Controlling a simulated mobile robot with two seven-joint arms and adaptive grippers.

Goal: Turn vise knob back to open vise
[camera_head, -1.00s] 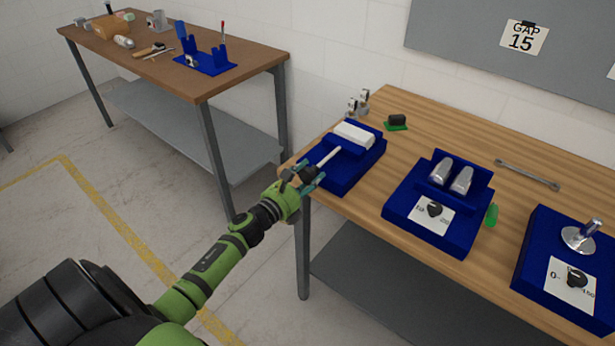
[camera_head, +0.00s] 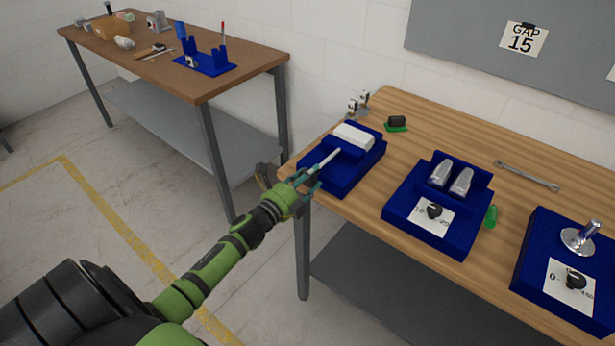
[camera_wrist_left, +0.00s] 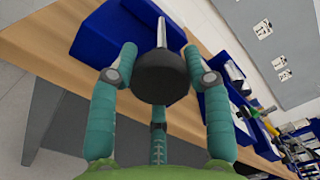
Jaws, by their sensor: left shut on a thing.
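The blue vise (camera_head: 352,177) sits on the left corner of the wooden table with a white block (camera_head: 353,136) in it. A pale metal screw rod (camera_head: 325,160) runs from the vise toward my arm. My left gripper (camera_head: 308,179) is at the rod's outer end, just off the table's left edge. In the left wrist view the round black knob (camera_wrist_left: 160,77) sits between the teal fingers of the left gripper (camera_wrist_left: 162,75), which are shut on it. The fingers hide most of the knob in the head view. My right gripper is not in view.
To the right stand a blue fixture (camera_head: 400,218) with two metal pieces and a dial, and another blue fixture (camera_head: 530,260) with a metal plunger. A wrench (camera_head: 527,175) lies behind. A black block on a green pad (camera_head: 396,123) is near the vise.

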